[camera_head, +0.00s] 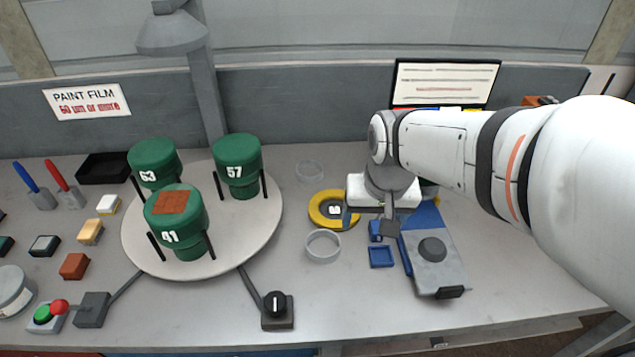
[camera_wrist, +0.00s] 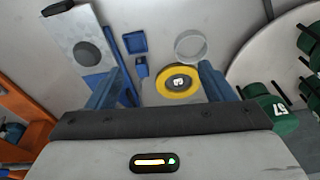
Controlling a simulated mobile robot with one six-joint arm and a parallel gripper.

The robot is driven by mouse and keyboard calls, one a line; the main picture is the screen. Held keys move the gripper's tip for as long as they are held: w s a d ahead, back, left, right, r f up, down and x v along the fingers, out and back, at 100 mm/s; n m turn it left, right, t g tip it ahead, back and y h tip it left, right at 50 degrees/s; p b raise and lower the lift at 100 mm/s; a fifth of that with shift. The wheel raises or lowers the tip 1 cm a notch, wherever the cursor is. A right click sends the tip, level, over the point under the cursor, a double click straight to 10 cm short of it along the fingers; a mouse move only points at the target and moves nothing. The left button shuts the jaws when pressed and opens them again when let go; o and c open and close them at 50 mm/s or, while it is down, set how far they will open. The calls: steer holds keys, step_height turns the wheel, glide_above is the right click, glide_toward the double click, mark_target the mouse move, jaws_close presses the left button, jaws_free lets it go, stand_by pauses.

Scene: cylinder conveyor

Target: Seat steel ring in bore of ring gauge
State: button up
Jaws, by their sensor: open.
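The ring gauge (camera_head: 317,213) is a thick yellow ring lying flat, with a dark centre and a "B" label; it also shows in the wrist view (camera_wrist: 163,88). A thin-walled, pale metallic ring (camera_head: 309,249), apparently the steel ring, lies on the table just in front of the gauge, apart from it; the wrist view shows it too (camera_wrist: 177,53). My gripper (camera_head: 388,212) is open and empty, to the right of the gauge in the head view. In the wrist view its blue fingers (camera_wrist: 160,82) stand either side of the gauge, the gauge nearer the right finger.
A second faint round ring or dish (camera_head: 309,170) lies behind the gauge. A blue tray (camera_head: 381,257) and a grey device with a dark knob (camera_head: 450,270) stand on the right. A turntable (camera_head: 240,215) with green cylinders is on the left.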

steer(key=o, duration=0.5)
steer(key=shift+m+g, duration=0.5)
steer(key=w+a+f, duration=0.1)
steer(key=w+f, duration=0.1)
steer(key=w+a+f, duration=0.1)
steer(key=w, duration=0.1)
steer(key=w+a+f, duration=0.1)
steer(key=w+f, duration=0.1)
steer(key=shift+w+a+f+b, duration=0.3)
steer(key=shift+w, duration=0.05)
steer(key=shift+c, duration=0.2)
steer(key=shift+o, duration=0.2)
steer(key=w+a+f+m+g, duration=0.1)
steer(key=w+a+f, duration=0.3)
steer(key=f, duration=0.4)
steer(key=shift+w+a+b, duration=0.25)
steer(key=shift+w+b, duration=0.05)
steer(key=shift+w, duration=0.45)
steer(key=shift+w+f+p, duration=0.1)
steer(key=shift+f+p, duration=0.65)
steer(key=shift+f, duration=3.55)
